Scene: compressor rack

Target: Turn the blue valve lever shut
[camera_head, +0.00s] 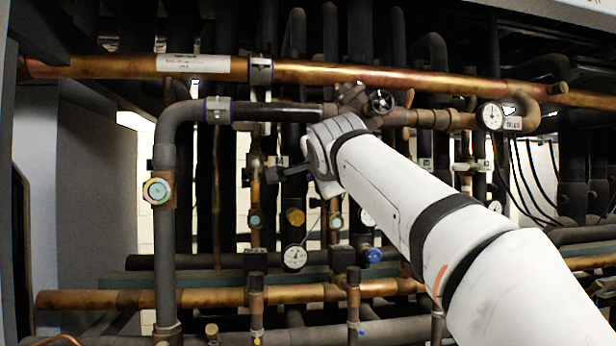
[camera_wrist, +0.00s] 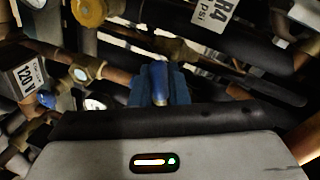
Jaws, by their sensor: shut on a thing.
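The blue valve lever (camera_wrist: 158,78) shows in the wrist view as a narrow, bright blue bar at the middle, just beyond the dark bar of my gripper. My gripper (camera_wrist: 160,92) has its two dark bluish fingers on either side of the lever and is shut on it. In the head view my gripper (camera_head: 274,174) reaches left from the end of my white arm, among the vertical pipes. The lever cannot be made out there, and its valve body is not clear in either view.
A grey vertical pipe (camera_head: 166,250) with a round green sight glass (camera_head: 157,190) stands left. Dense pipes lie behind; a yellow cap (camera_wrist: 89,11) is near in the wrist view.

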